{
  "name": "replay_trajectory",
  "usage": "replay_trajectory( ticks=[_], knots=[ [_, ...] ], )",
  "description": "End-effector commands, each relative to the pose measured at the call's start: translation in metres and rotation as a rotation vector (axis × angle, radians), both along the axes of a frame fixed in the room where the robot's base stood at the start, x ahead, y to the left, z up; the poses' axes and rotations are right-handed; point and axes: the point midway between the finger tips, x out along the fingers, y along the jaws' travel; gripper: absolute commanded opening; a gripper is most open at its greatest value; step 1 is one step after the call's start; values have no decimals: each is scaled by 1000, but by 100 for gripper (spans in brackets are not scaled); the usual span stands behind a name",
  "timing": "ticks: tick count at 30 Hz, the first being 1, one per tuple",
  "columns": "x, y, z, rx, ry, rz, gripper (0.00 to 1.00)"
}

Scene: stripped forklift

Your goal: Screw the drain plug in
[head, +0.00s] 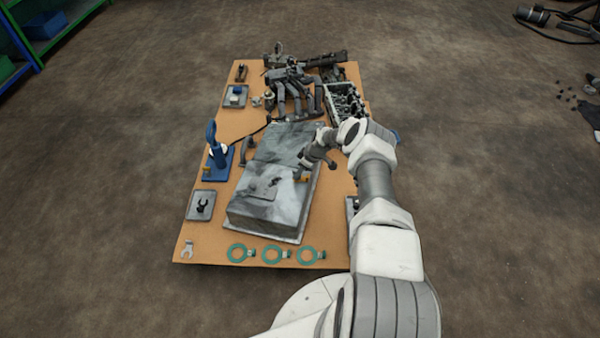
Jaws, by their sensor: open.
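A large grey metal housing (268,205), which looks like an oil pan lying upside down, rests on the tan board. My gripper (304,168) is over its right side, pointing down, and its jaws are open. A small brass-coloured piece (301,177) shows right by the fingertips at the housing. It may be the drain plug, but it is too small to be sure. I cannot tell whether the gripper touches it, or how it sits in the housing, because the gripper partly covers that spot.
Left of the housing stand a blue tool on a blue base (217,160) and a grey tray (200,205). Several green rings (275,254) lie along the front edge. Dark pipes (292,95) and a grey engine block (346,103) crowd the back.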

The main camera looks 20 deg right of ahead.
Motion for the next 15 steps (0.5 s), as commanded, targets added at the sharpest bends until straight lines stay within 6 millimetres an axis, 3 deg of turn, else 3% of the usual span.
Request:
replay_trajectory(
  ticks=[7, 12, 15],
  knots=[
    [0, 0, 0, 0, 0, 0, 43],
    [0, 0, 0, 0, 0, 0, 13],
    [0, 0, 0, 0, 0, 0, 0]
  ],
)
